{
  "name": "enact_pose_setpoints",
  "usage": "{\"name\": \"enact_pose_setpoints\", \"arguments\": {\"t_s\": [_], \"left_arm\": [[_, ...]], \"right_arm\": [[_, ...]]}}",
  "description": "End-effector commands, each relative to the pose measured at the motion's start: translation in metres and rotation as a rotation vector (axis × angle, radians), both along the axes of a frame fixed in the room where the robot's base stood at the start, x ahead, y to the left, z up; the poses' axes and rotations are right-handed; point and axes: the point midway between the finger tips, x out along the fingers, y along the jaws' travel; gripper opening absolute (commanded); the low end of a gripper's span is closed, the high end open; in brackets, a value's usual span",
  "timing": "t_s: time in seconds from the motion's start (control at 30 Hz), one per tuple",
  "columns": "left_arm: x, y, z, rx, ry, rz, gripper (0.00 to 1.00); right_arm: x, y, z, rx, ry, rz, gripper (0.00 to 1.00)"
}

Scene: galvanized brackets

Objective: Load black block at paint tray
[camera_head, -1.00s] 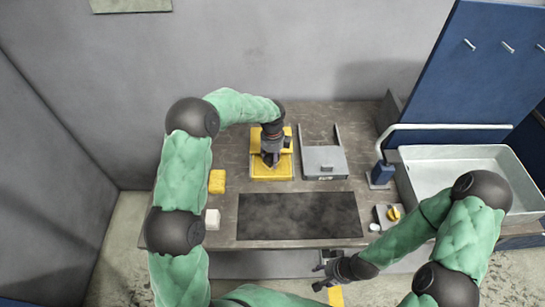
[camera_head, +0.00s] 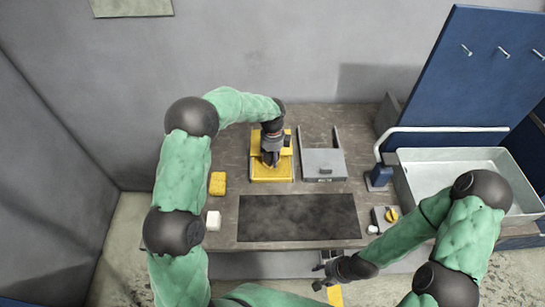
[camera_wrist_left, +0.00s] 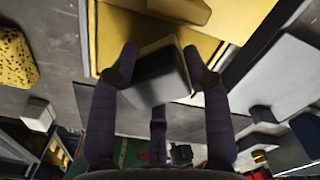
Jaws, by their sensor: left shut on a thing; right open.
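My left gripper (camera_head: 270,160) is over the yellow tray-like fixture (camera_head: 257,175) at the back of the bench. In the left wrist view, its fingers (camera_wrist_left: 157,65) are shut on a black block (camera_wrist_left: 158,82), one finger on each side. The yellow fixture (camera_wrist_left: 112,35) lies behind the block there; I cannot tell whether the block touches it. The block is mostly hidden by the gripper in the head view. A large pale tray (camera_head: 420,192) stands at the right. I cannot tell which is the paint tray. My right gripper (camera_head: 325,270) is open at the bench's front.
A grey fixture (camera_head: 325,165) with two rails stands right of the yellow one. A yellow sponge-like block (camera_head: 217,183) and a white block (camera_head: 213,220) lie at left. A dark mat (camera_head: 298,218) lies bare in front.

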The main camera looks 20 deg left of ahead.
Motion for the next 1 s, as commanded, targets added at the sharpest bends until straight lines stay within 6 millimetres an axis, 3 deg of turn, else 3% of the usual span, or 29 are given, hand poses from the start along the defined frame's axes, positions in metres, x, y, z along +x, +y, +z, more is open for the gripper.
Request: {"name": "enact_pose_setpoints", "arguments": {"t_s": [0.6, 1.0], "left_arm": [[0.0, 0.0, 0.045, 0.0, -0.001, 0.0, 0.22], [0.0, 0.0, 0.047, 0.0, 0.0, 0.0, 0.22]], "right_arm": [[0.0, 0.0, 0.033, 0.0, 0.0, 0.0, 0.46], [0.0, 0.0, 0.034, 0.0, 0.0, 0.0, 0.46]]}}
